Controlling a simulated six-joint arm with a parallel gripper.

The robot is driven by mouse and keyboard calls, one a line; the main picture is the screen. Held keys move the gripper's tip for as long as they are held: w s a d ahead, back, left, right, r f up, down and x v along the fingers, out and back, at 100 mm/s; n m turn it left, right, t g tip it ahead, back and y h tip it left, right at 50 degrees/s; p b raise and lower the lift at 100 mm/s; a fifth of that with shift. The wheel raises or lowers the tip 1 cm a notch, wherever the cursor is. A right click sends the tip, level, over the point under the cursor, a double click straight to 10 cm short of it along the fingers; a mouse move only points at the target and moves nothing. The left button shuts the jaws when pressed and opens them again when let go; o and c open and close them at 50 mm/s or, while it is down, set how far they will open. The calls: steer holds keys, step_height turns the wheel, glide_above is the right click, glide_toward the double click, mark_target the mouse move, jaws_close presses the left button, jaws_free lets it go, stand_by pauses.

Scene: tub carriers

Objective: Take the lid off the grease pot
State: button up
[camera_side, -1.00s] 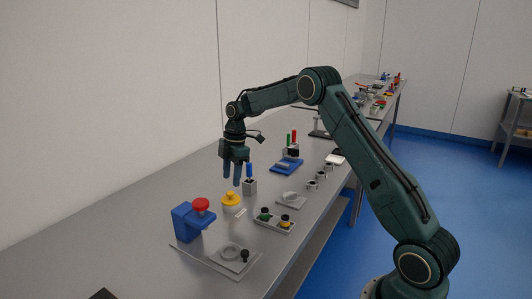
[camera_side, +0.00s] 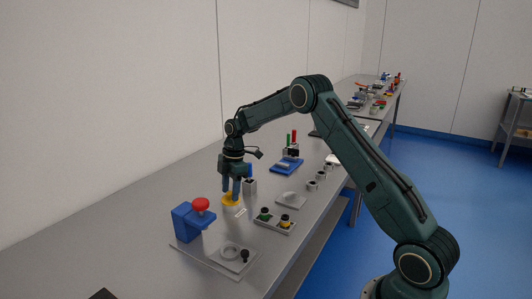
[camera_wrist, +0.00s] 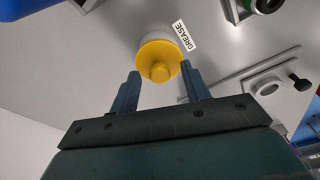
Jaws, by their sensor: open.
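The grease pot is a white pot (camera_side: 230,209) with a yellow knobbed lid (camera_side: 229,200) on it, standing on the grey bench. In the wrist view the yellow lid (camera_wrist: 158,60) shows from above, with a white label reading GREASE (camera_wrist: 184,36) beside it. My gripper (camera_side: 231,192) is over the pot, pointing down. In the wrist view my gripper (camera_wrist: 160,84) is open, its two fingers on either side of the lid's near edge, with gaps between. Nothing is held.
A blue press (camera_side: 187,222) with a red knob stands on a plate in front. A block with a blue handle (camera_side: 250,186) is close behind the gripper. Bench to the left is clear.

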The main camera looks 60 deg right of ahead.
steer(key=shift+c, duration=0.2)
jaws_close()
steer(key=shift+r, duration=0.15)
step_height(320, 180, up, 10)
stand_by(0.7)
stand_by(0.3)
